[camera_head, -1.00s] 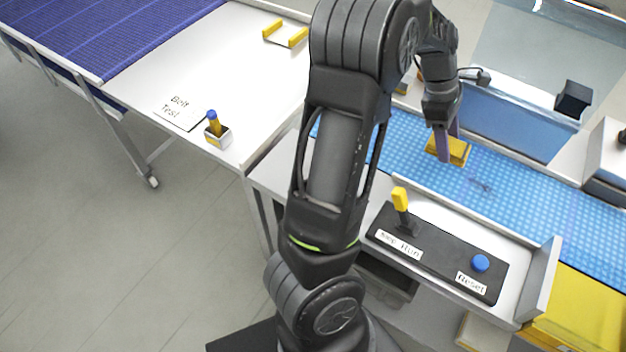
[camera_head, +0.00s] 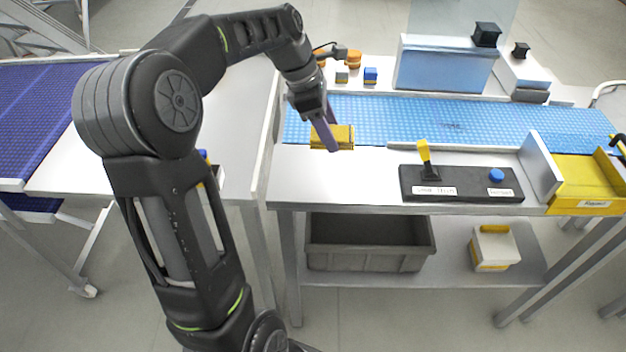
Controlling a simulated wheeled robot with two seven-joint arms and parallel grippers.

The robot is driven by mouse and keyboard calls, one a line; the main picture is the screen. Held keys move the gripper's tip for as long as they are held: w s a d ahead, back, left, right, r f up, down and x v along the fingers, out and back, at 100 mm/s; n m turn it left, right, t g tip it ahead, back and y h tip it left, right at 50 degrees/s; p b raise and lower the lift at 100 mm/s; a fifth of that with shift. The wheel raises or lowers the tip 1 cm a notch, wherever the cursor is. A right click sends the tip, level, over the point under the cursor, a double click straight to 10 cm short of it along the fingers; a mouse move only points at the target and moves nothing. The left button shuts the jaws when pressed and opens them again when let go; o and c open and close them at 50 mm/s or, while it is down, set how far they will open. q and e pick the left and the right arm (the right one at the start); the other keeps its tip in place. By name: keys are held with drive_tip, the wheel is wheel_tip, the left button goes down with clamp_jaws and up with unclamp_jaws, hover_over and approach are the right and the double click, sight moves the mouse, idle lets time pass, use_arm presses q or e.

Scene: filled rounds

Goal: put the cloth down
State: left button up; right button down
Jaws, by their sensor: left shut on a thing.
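My left gripper (camera_head: 325,128) points down and is shut on the yellow cloth (camera_head: 345,138), a small folded-looking block. The cloth is at the left part of the blue dotted belt (camera_head: 385,115), by its near edge. Part of the cloth is hidden behind the fingers, and I cannot tell whether it touches the surface below. A dark smudge (camera_head: 452,126) shows on the belt, to the right of the cloth. My right gripper is not in view.
A black panel (camera_head: 462,195) with a yellow lever (camera_head: 425,152) and a blue button (camera_head: 496,175) sits on the near ledge. A yellow tray (camera_head: 585,200) is at the right. A grey bin (camera_head: 368,262) and white box (camera_head: 494,250) are on the lower shelf. The ledge left of the panel is clear.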

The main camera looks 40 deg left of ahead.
use_arm(q)
drive_tip(key=shift+w+d+f, duration=0.1)
drive_tip(key=shift+w+d, duration=0.1)
drive_tip(key=shift+w, duration=0.1)
drive_tip(key=shift+s+a, duration=0.1)
drive_tip(key=shift+f, duration=0.2)
hover_over(336, 173)
drive_tip(key=s+a, duration=0.1)
drive_tip(key=shift+f, duration=2.3)
drive_tip(key=shift+f+p, duration=0.4)
drive_tip(key=shift+f, duration=2.1)
